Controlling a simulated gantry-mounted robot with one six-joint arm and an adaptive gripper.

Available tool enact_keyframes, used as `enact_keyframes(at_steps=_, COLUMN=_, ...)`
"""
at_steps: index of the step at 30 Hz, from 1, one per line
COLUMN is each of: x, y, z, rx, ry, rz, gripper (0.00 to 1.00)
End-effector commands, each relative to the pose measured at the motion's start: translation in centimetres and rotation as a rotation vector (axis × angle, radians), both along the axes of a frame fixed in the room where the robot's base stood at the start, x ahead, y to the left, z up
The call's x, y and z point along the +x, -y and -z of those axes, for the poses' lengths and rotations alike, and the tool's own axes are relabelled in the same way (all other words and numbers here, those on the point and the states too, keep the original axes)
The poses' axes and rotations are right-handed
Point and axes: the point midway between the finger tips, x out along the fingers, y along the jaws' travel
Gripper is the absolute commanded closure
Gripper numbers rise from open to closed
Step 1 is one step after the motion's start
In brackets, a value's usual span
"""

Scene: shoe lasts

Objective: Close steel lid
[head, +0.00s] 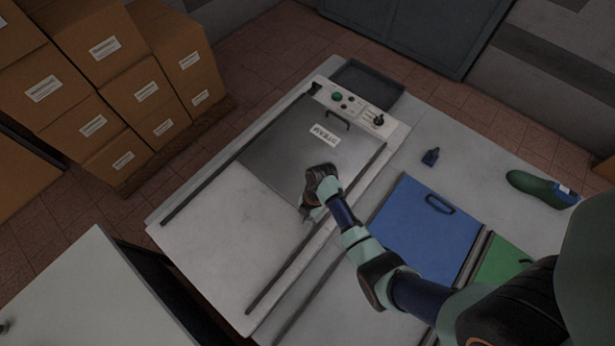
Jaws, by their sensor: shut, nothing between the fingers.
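The steel lid (285,155) is a flat grey plate marked STEAM, with a dark handle (336,119) near its far edge. It lies flat between two dark rails, at the far part of a long pale unit. My gripper (308,213) is shut and empty. It appears over the lid's near right corner, close to the right rail, and hides part of that edge. I cannot tell whether the fingers touch the lid or the surface.
A pale panel (235,226) lies between the rails nearer me. A control strip (355,108) with knobs sits behind the lid. Right are a blue lid (422,228), a green lid (502,259), a small dark bottle (430,157) and a green shoe last (535,187). Boxes stand left.

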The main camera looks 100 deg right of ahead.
Motion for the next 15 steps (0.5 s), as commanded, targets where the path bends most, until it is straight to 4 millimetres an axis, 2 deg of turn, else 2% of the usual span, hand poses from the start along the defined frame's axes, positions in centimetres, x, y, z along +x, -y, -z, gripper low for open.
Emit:
enact_keyframes(at_steps=2, x=1.1, y=-1.3, z=-0.3, rx=0.005, ry=0.002, rz=-0.008, gripper=1.0)
enact_keyframes(at_steps=9, x=-0.3, y=0.4, z=-6.1, rx=0.001, ry=0.004, rz=-0.003, gripper=1.0)
enact_keyframes(at_steps=15, x=-1.0, y=0.9, z=-8.9, rx=0.006, ry=0.004, rz=-0.004, gripper=1.0)
